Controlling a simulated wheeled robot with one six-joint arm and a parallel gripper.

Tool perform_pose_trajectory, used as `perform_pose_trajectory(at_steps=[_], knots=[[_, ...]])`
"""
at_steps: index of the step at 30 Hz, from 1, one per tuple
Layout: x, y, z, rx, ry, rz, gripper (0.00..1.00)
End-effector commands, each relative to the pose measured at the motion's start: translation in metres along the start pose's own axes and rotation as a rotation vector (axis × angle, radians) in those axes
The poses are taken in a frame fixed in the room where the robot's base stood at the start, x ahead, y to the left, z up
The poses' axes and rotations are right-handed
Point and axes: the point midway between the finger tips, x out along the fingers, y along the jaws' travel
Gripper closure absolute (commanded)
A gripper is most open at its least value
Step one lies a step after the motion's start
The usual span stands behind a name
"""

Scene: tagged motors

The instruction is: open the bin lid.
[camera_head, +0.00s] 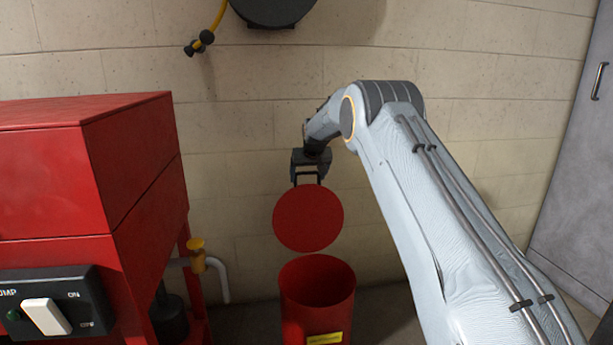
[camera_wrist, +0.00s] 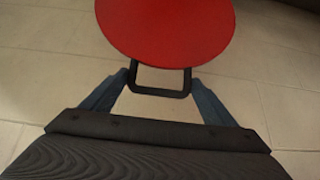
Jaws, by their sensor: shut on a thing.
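The red round bin (camera_head: 317,300) stands on the floor by the wall, its top open and its dark inside showing. The red disc lid (camera_head: 308,218) is raised above the back of the bin, its flat face towards the head camera. My gripper (camera_head: 307,180) is above the lid, shut on the lid's black handle. In the wrist view my gripper (camera_wrist: 160,82) has its two fingers at either side of the black loop handle (camera_wrist: 160,93), and the red lid (camera_wrist: 168,28) lies just beyond it. Where the lid joins the bin is not clear.
A red cabinet (camera_head: 80,170) with a switch panel (camera_head: 50,308) stands at the left. A yellow valve (camera_head: 196,255) on a grey pipe is between it and the bin. A grey locker (camera_head: 580,180) is at the right. A dark reel (camera_head: 272,8) hangs on the wall above.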

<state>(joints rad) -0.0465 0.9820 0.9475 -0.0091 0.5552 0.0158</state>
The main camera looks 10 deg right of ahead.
Motion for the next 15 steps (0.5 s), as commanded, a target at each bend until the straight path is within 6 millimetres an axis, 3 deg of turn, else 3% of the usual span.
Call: perform_pose_trajectory(at_steps=[1,4,5,15], knots=[[-0.0057,0.0008,-0.0089,0.0,0.018,0.001,0.6],[-0.0057,0.0014,-0.009,0.0,0.018,0.001,0.6],[-0.0056,0.0015,-0.0089,0.0,0.018,0.001,0.15],[-0.0039,-0.0008,-0.0037,-0.002,0.007,0.0,0.13]])
